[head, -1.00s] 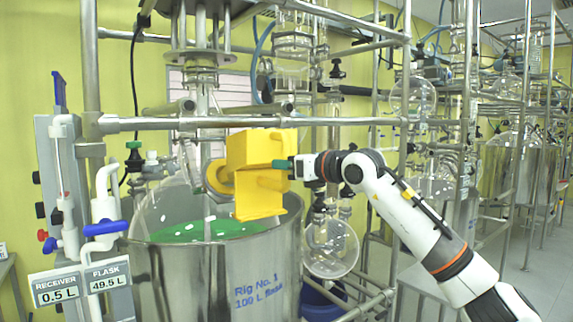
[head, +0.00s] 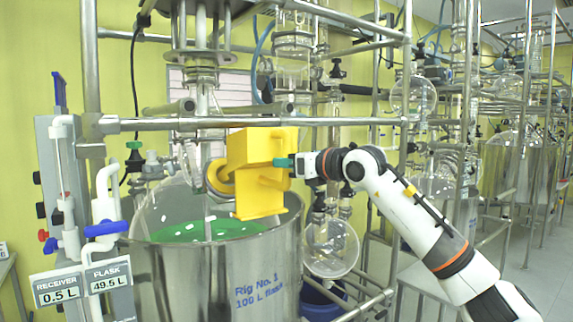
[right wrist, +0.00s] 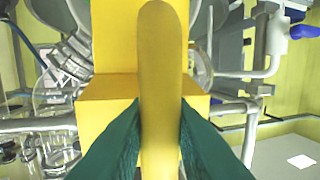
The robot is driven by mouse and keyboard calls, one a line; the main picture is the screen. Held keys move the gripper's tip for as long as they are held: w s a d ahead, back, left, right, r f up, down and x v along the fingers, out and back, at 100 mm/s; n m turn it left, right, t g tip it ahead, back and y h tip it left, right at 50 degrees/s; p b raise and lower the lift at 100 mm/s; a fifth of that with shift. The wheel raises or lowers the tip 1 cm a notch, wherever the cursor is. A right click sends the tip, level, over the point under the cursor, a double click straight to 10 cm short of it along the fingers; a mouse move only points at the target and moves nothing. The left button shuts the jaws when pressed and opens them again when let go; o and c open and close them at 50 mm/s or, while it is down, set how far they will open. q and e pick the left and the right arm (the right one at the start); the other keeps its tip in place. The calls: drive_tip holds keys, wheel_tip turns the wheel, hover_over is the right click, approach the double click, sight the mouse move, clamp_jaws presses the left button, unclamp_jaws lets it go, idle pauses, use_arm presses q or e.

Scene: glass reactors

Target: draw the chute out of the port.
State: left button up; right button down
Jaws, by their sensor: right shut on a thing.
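The yellow chute (head: 252,170) stands above the right side of the steel vessel, its left end against the round glass port (head: 219,177) of the flask. Whether its end is still inside the port is hard to tell. My right gripper (head: 284,163) is shut on the chute's handle from the right. In the right wrist view the green fingertips (right wrist: 160,140) close on both sides of the long yellow handle (right wrist: 160,60), with the chute's yellow body (right wrist: 108,95) behind it. My left gripper is not in view.
The steel vessel (head: 215,275) holds the glass flask with green contents (head: 205,231). A horizontal steel rail (head: 260,123) runs just above the chute. A round glass receiver (head: 330,247) hangs right of the vessel, below my right arm. Valves and piping (head: 106,215) stand at the left.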

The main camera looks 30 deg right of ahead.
sight(287, 146)
drive_tip(key=shift+s+d+r, duration=0.2)
drive_tip(key=shift+s+r, duration=1.55)
drive_tip(key=shift+s, duration=0.25)
drive_tip(key=shift+s+r, duration=0.2)
drive_tip(key=shift+s, duration=0.1)
